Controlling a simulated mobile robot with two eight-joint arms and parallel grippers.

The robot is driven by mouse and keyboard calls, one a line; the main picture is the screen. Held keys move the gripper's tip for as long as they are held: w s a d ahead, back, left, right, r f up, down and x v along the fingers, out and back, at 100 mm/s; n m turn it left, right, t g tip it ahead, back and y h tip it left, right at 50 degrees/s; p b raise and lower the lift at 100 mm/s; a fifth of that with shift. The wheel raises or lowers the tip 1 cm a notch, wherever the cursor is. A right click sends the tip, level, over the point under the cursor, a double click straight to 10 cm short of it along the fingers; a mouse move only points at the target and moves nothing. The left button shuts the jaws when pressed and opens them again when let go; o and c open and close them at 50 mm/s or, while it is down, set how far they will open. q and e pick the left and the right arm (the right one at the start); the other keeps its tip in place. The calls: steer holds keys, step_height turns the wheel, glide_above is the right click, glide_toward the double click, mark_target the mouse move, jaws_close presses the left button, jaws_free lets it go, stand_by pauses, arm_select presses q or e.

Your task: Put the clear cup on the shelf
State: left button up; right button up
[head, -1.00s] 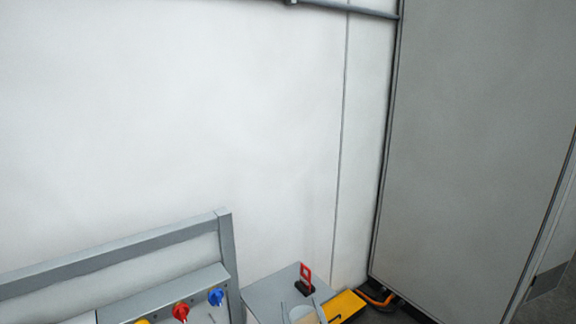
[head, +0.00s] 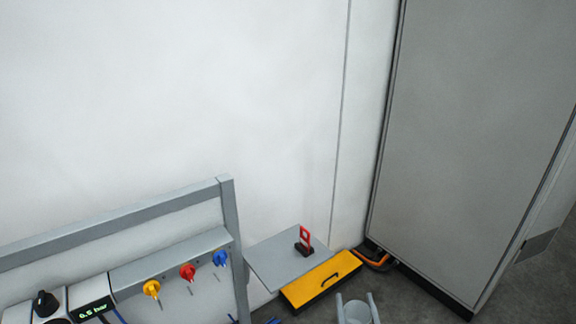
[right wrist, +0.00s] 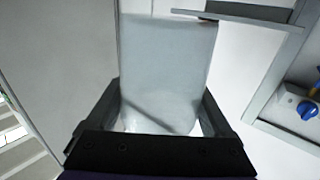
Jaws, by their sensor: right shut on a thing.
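The clear cup (right wrist: 165,70) fills the middle of the right wrist view, translucent and pale, between the two dark fingers. My right gripper (head: 356,299) is shut on it and shows at the bottom edge of the head view, where the cup (head: 356,314) is a pale grey shape between the fingers. The shelf (head: 272,262) is a flat grey plate by the white wall, left of and above my gripper in the head view. Its edge also shows at the top of the right wrist view (right wrist: 245,17). The cup appears apart from it. My left gripper is out of view.
A red and black item (head: 304,241) stands on the shelf's right part. A grey frame with coloured knobs (head: 187,271) is at left. A tall grey cabinet (head: 470,140) stands at right.

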step_height(320, 180, up, 10)
steer(key=w+m+h+p, duration=0.1)
steer(key=w+h+p, duration=0.1)
steer(key=p, duration=0.4)
steer(key=shift+m+p, duration=0.3)
steer(key=shift+p, duration=0.1)
steer(key=r+p, duration=0.1)
steer(key=w+r+h+p, duration=0.1)
steer(key=r+m+h+p, duration=0.1)
steer(key=r+p, duration=0.1)
steer(key=shift+w+d+g, duration=0.2)
steer(key=shift+w+g, duration=0.1)
steer(key=shift+w, duration=0.05)
steer(key=shift+w+r+h+p, duration=0.15)
steer(key=shift+r+h+p, duration=0.1)
steer(key=shift+h+p, duration=0.05)
